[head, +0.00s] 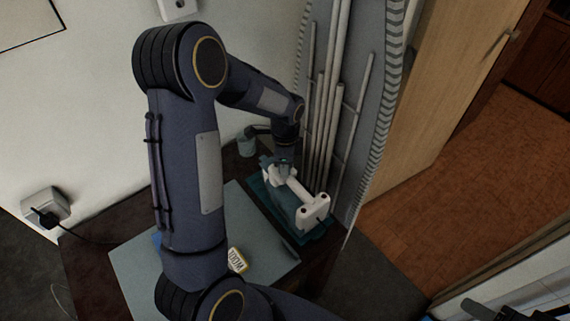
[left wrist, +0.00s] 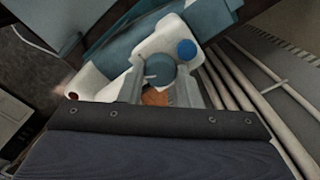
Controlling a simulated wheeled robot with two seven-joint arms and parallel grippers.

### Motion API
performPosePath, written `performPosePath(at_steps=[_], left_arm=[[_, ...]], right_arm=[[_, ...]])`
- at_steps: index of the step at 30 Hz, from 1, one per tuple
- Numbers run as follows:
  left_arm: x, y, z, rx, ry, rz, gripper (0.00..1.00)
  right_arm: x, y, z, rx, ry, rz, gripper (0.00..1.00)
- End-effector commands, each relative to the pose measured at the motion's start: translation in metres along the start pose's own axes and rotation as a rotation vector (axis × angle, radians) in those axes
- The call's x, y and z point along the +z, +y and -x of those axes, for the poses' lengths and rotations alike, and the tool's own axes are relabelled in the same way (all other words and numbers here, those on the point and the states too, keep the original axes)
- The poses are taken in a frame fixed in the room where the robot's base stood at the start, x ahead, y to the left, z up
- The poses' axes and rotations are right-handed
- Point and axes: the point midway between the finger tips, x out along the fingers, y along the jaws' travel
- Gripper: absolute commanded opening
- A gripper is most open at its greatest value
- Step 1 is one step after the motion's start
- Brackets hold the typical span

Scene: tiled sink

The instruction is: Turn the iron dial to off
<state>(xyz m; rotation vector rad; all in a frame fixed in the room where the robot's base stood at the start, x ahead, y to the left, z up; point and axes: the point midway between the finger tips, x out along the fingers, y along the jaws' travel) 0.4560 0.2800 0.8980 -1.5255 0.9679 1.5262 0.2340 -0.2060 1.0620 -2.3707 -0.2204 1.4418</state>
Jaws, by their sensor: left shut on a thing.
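The iron (head: 312,210), white with teal parts, sits on a teal base (head: 262,200) on the dark table. My left gripper (head: 284,166) reaches down to the iron's far end. In the left wrist view the white iron body (left wrist: 158,43) fills the upper middle, with a blue round button (left wrist: 186,49) on it. The round teal dial (left wrist: 160,69) lies between the fingers of my left gripper (left wrist: 160,88), which are shut on it. The dial's markings cannot be read. A dark part at the bottom right corner of the head view may be my right gripper (head: 512,311); its jaws are unclear.
A pale blue mat (head: 140,275) with a small yellow-labelled box (head: 237,261) covers the table's near side. A blue-green cup (head: 246,145) stands near the wall. A folded ironing board (head: 345,90) stands upright behind the iron. A plugged socket (head: 46,205) is at left.

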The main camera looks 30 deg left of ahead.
Motion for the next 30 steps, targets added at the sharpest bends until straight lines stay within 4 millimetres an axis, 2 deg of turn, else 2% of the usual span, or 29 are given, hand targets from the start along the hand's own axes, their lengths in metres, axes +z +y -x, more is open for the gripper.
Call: performPosePath(at_steps=[11,12,16,25,30], left_arm=[[0.000,-0.001,0.001,-0.003,0.002,0.007,0.08],[0.000,-0.001,0.001,-0.003,0.002,0.007,0.35],[0.000,-0.001,0.001,-0.002,0.001,0.006,0.52],[0.000,-0.001,0.002,-0.001,0.001,0.005,0.53],[0.000,-0.001,0.020,-0.005,0.003,0.006,0.53]], right_arm=[[0.000,0.000,0.000,0.000,0.000,0.000,0.51],[0.000,0.000,0.000,0.000,0.000,0.000,0.51],[0.000,0.000,0.000,0.000,0.000,0.000,0.51],[0.000,0.000,0.000,0.000,0.000,0.000,0.51],[0.001,0.001,-0.002,0.000,0.000,0.000,0.51]])
